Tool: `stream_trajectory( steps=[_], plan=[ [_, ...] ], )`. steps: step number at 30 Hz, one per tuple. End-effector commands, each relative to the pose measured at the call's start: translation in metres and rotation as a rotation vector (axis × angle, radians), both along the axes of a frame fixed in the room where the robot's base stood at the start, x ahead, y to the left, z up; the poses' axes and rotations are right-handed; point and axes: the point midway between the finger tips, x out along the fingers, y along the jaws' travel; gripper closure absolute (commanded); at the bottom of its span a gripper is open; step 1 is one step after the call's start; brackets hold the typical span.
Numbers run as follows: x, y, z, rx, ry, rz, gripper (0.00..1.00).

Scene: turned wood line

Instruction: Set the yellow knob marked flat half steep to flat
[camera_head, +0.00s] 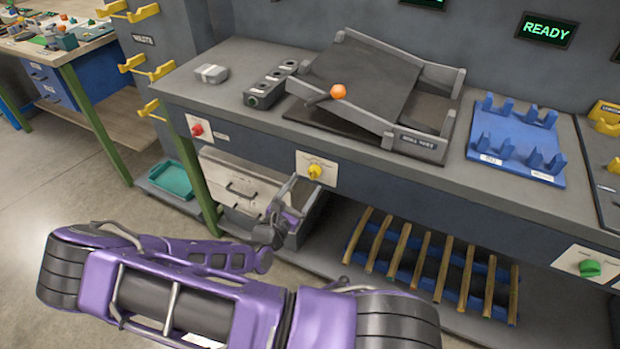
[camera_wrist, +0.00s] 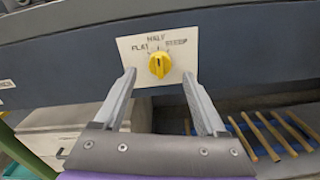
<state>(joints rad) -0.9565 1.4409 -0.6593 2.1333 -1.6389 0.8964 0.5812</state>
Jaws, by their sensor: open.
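The yellow knob (camera_wrist: 160,66) sits on a white plate (camera_wrist: 146,48) on the dark front panel of the bench. The plate reads FLAT at left, HALF at top and STEEP at right. The dark mark on the knob looks upright, toward HALF. In the head view the knob (camera_head: 315,171) is just right of my gripper. My gripper (camera_wrist: 159,75) is open and empty, its two fingers reaching toward the plate on either side of the knob. I cannot tell how far the fingertips are from the plate.
A red knob (camera_head: 197,129) is left on the panel, a green knob (camera_head: 590,268) far right.

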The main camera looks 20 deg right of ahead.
Motion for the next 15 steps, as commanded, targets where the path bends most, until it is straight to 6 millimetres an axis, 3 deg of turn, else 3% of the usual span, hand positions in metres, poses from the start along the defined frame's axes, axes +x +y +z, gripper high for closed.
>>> stream_trajectory(
  steps=[6,15],
  plan=[
    [0.019,-0.026,0.000,-0.001,-0.001,-0.001,0.26],
    [0.025,-0.033,0.000,0.001,0.001,0.000,0.26]
  ],
)
